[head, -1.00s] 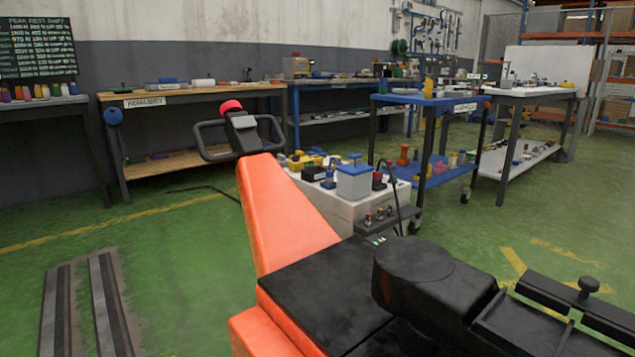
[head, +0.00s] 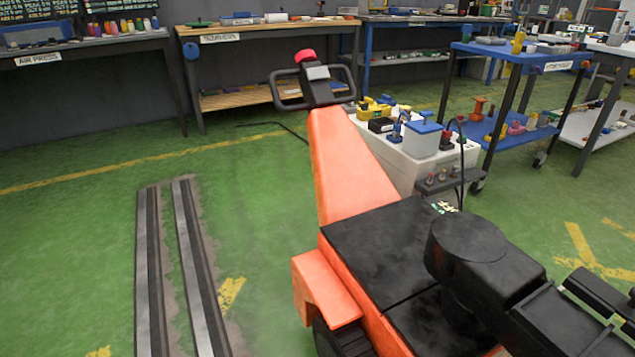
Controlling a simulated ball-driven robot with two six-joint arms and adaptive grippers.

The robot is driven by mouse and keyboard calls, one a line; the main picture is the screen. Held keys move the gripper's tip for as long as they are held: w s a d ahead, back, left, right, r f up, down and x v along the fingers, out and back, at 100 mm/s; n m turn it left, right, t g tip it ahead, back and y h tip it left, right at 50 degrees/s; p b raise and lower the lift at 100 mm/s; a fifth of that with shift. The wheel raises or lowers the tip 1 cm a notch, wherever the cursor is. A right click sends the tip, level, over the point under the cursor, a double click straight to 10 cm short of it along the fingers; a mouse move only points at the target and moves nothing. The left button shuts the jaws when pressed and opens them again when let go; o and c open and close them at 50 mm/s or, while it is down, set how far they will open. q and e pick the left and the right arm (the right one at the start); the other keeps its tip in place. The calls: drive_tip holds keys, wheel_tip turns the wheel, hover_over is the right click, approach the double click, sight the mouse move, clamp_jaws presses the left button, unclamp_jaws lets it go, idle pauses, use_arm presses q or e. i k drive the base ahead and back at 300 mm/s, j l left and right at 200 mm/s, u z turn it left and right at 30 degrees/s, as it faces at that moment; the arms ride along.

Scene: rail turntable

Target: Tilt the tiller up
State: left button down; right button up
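The tiller is a long orange arm (head: 345,165) that rises away from me from an orange and black machine body (head: 375,245). At its far end is a black loop handle (head: 313,85) with a grey head and a red knob (head: 304,56). The arm appears slanted; its exact angle is hard to tell from this view. Neither of my grippers shows in the head view, and nothing is seen touching the tiller.
A white cart top with several small parts (head: 445,160) stands right of the tiller. A blue trolley (head: 510,49) and benches line the back. Two metal rails (head: 200,280) lie in the green floor (head: 80,240) at left, where the floor is open.

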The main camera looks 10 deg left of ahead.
sight(349, 181)
drive_tip(key=i+j+z, duration=0.1)
drive_tip(key=j, duration=0.25)
drive_tip(key=i+j+z, duration=0.15)
drive_tip(key=i+j, duration=0.15)
drive_tip(key=i+j+z, duration=0.1)
drive_tip(key=j, duration=0.35)
drive_tip(key=i+j+z, duration=0.1)
drive_tip(key=i+j, duration=0.15)
drive_tip(key=j, duration=0.1)
